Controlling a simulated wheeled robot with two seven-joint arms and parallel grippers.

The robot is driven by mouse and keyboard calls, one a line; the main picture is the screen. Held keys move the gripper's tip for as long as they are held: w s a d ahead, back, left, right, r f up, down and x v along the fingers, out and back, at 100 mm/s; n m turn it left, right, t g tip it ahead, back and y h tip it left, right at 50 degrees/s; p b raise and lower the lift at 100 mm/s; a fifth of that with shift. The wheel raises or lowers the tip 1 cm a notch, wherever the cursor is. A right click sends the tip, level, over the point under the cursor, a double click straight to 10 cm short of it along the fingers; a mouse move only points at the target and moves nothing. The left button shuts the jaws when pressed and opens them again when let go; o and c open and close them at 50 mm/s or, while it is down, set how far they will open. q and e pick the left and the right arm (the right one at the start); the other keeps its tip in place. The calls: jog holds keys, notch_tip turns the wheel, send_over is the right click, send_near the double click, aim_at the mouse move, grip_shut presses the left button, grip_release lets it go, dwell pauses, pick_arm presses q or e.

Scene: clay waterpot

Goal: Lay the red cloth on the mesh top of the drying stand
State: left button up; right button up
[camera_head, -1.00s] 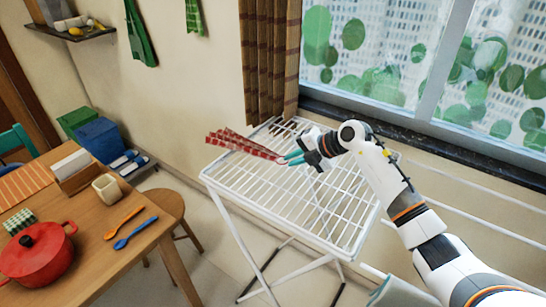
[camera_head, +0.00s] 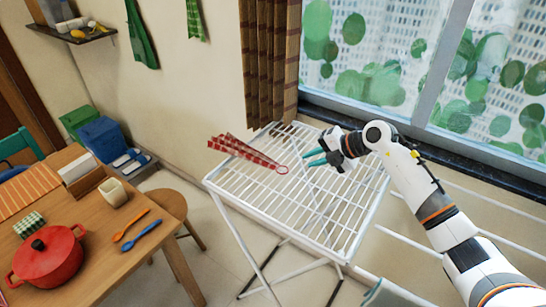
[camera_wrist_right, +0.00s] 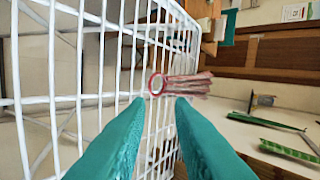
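The red checked cloth (camera_head: 243,151) lies on the left part of the white mesh top of the drying stand (camera_head: 290,217), with its ring end (camera_head: 282,169) toward the middle. Its far end reaches toward the stand's left rim. My right gripper (camera_head: 310,158) is open and empty, just right of the ring and apart from it. In the right wrist view the cloth (camera_wrist_right: 185,86) shows beyond the two spread teal fingertips (camera_wrist_right: 160,103), with nothing between them. My left gripper is not in view.
A wooden table (camera_head: 95,215) at the left holds a red pot (camera_head: 45,258), an orange and a blue spoon, and a cup. A stool (camera_head: 168,205) stands between table and stand. The window sill (camera_head: 400,130) and curtain (camera_head: 270,65) are behind the stand.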

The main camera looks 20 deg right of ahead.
jog(key=shift+s+d+r, duration=0.15)
jog(key=shift+d, duration=0.05)
jog(key=shift+r, duration=0.1)
notch_tip(320, 180, up, 8)
jog(key=s+d+p, duration=0.1)
jog(key=p, duration=0.5)
jog(key=shift+s+d+p, duration=0.3)
jog(key=shift+s, duration=0.05)
jog(key=shift+a, duration=0.1)
